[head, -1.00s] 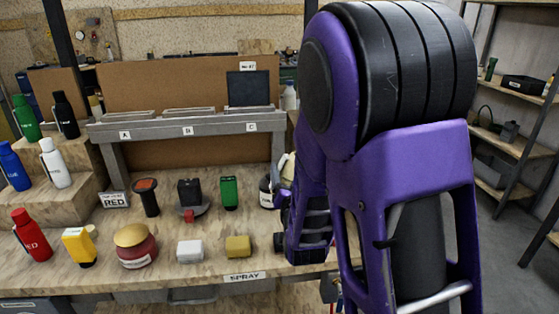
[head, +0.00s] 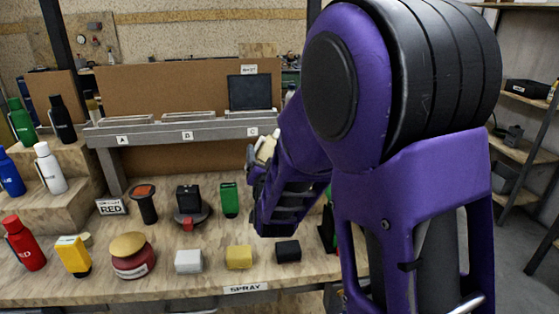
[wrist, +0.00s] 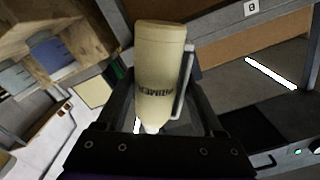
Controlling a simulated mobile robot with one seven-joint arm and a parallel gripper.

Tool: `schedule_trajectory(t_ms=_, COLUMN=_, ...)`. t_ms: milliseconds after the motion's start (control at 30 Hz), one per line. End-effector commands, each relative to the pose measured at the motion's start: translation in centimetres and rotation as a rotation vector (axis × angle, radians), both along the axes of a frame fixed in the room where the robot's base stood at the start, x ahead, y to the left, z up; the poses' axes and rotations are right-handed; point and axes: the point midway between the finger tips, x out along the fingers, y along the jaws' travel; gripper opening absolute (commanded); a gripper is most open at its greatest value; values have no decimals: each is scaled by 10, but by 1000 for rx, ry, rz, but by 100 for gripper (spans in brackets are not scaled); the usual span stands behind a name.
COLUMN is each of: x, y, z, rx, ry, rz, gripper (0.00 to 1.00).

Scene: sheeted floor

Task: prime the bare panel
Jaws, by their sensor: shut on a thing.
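My gripper (wrist: 158,75) is shut on a cream bottle (wrist: 160,55) marked PRIMER, whose lettering appears upside down in the wrist view. In the head view the cream bottle (head: 266,147) shows only partly beside my purple wrist, in front of the grey rack's right end. The rack (head: 180,133) has places lettered A, B and C. A dark upright panel (head: 250,92) stands at C. Pale flat boards show at A (head: 125,120) and B (head: 186,114), seen nearly edge-on. I cannot tell which panel is bare.
Red (head: 24,243), white (head: 50,168), blue and black bottles stand at left, with a green one (head: 22,121). White, yellow and black blocks (head: 288,251) line the bench front by the SPRAY label (head: 245,288). My arm hides the bench's right part.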

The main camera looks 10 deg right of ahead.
Motion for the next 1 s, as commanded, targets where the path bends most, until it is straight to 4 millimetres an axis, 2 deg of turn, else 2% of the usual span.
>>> schedule_trajectory(t_ms=33, x=0, y=13, z=-1, rx=2, ry=-3, rz=6, gripper=49)
schedule_trajectory(t_ms=300, x=0, y=80, z=-1, rx=2, ry=-2, rz=6, gripper=49)
schedule_trajectory(t_ms=500, x=0, y=123, z=0, rx=1, ry=-1, rz=4, gripper=49)
schedule_trajectory(t_ms=700, x=0, y=148, z=0, rx=1, ry=0, rz=1, gripper=49)
schedule_trajectory(t_ms=1000, x=0, y=154, z=1, rx=0, ry=-2, rz=-1, gripper=49)
